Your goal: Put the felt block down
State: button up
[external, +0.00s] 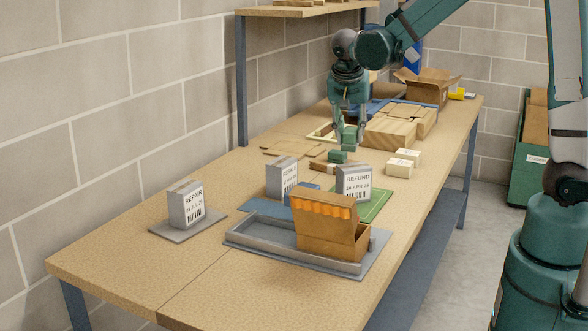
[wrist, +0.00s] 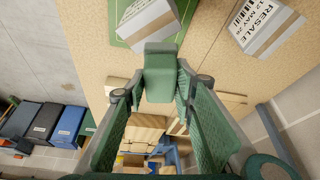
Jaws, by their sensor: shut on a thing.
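My gripper (external: 350,122) is shut on a green felt block (wrist: 161,72), one finger on each side of it in the wrist view. I cannot tell whether the held block touches anything below. Signs reading REPAIR (external: 187,205), RESALE (wrist: 265,22) and REFUND (external: 354,183) stand on grey, blue and green mats.
A grey tray (external: 262,243) with an open cardboard box (external: 328,222) is at the front. An open carton (external: 428,92) is at the back. The table's left front is clear.

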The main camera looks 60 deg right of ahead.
jog(key=w+a+n, duration=0.1)
jog(key=w+a, duration=0.3)
jog(key=a, duration=0.5)
jog(key=w+a+n+t+p, duration=0.15)
jog(key=w+a, duration=0.25)
jog(key=a, duration=0.5)
jog(key=w+a+n, duration=0.1)
jog(key=w+a, duration=0.3)
jog(key=a, duration=0.5)
jog(key=w+a+n+y, duration=0.1)
jog(key=a+n, duration=0.2)
jog(key=a, duration=2)
jog(key=shift+t, duration=0.35)
jog(key=shift+w+d+f+p, duration=0.1)
jog(key=shift+d+f+p, duration=0.1)
jog(key=shift+f, duration=1.25)
jog(key=shift+w+d+f+p, duration=0.1)
jog(key=shift+f+p, duration=0.05)
jog(key=shift+f, duration=1.3)
jog(key=shift+f, duration=0.15)
jog(key=shift+f, duration=3)
jog(key=shift+f, duration=1.85)
